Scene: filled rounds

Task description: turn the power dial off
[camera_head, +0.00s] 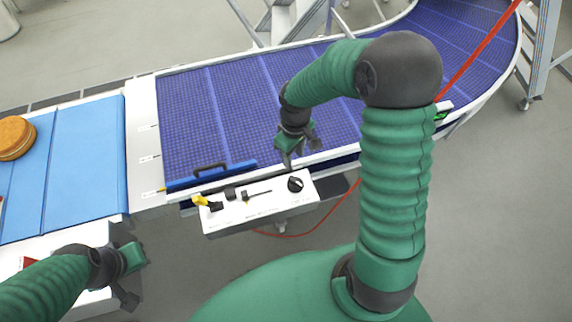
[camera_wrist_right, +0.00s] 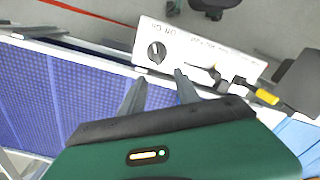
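The power dial (camera_head: 295,184) is a round black knob at the right end of a white control box (camera_head: 235,219) at the conveyor's near edge. In the right wrist view the dial (camera_wrist_right: 156,52) lies just beyond my fingertips, with small lettering beside it that I cannot read surely. My right gripper (camera_head: 300,158) is above the belt edge, just behind the dial and apart from it. Its fingers (camera_wrist_right: 159,78) are spread with nothing between them. My left gripper (camera_head: 138,277) is at the lower left, far from the dial, with its fingers apart and empty.
The box also carries a yellow-tipped lever (camera_head: 201,201) and a black slider (camera_head: 246,196). A blue bar with a black handle (camera_head: 210,170) lies along the belt edge. The purple conveyor belt (camera_head: 235,95) curves right. A round brown item (camera_head: 14,138) sits on the blue belt (camera_head: 85,160).

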